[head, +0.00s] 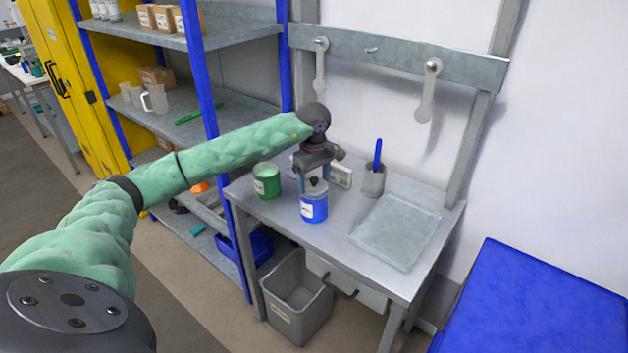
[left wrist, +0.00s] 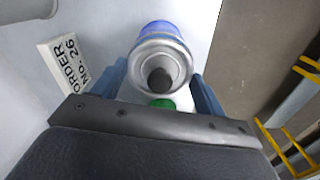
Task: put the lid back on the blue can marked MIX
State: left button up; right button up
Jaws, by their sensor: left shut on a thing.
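The blue can (head: 314,208) with a white label stands upright on the grey workbench; its label is too small to read. A grey metal lid (head: 316,187) with a dark knob is at the can's top. In the left wrist view the lid (left wrist: 150,55) lies between the two blue fingers, with the blue can (left wrist: 160,28) behind it. My left gripper (head: 314,183) points down over the can and is shut on the lid's sides. I cannot tell whether the lid touches the can's rim. My right gripper is not in view.
A green can (head: 266,182) stands left of the blue can. Behind are an order card (head: 342,175) and a grey cup (head: 373,182) with a blue-handled tool. A shallow tray (head: 395,232) lies to the right. A grey bin (head: 297,300) stands below the bench.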

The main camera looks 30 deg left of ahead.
pick_arm(q)
jog(key=o, duration=1)
jog(key=shift+o, duration=0.4)
jog(key=shift+r, duration=0.15)
jog(key=shift+r+p, duration=0.55)
jog(key=shift+r, duration=2.8)
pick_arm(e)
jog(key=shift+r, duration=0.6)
pick_arm(q)
grip_shut()
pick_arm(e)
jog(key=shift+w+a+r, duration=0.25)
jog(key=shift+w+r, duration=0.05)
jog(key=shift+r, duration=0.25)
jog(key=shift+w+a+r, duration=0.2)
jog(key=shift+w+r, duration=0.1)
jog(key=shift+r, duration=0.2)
